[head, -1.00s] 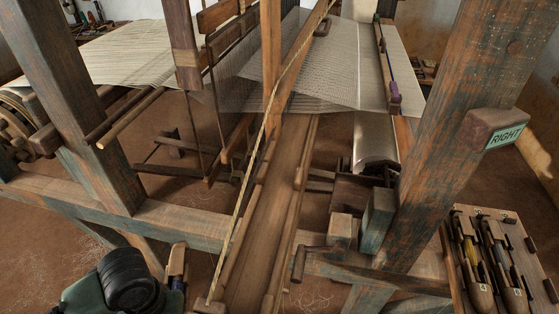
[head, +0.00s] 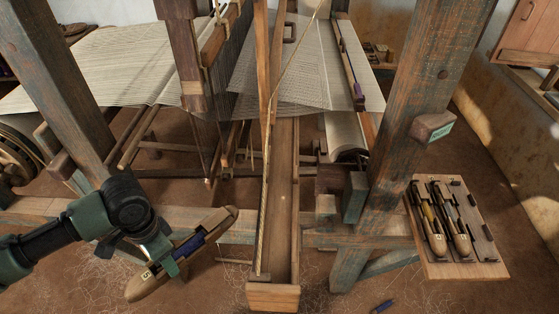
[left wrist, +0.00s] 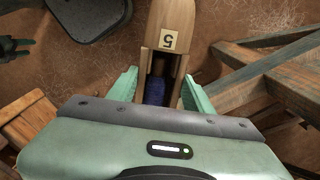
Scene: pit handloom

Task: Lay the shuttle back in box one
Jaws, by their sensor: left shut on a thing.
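My left gripper (head: 168,252) is shut around the middle of a wooden boat-shaped shuttle (head: 143,287) with a dark blue bobbin and a label reading 5. The shuttle is held tilted, its far tip up toward the right, left of the loom's long wooden trough (head: 283,205). In the left wrist view the green fingers (left wrist: 160,92) flank the shuttle (left wrist: 172,14). The trough is empty in its near part and closed by a wooden end block (head: 273,296). No label marks it as box one.
A slanted cord runs along the trough's left side. A thick post (head: 405,120) stands right of it. A wooden rack (head: 465,270) with two shuttles is at the right. Loom beams cross beneath.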

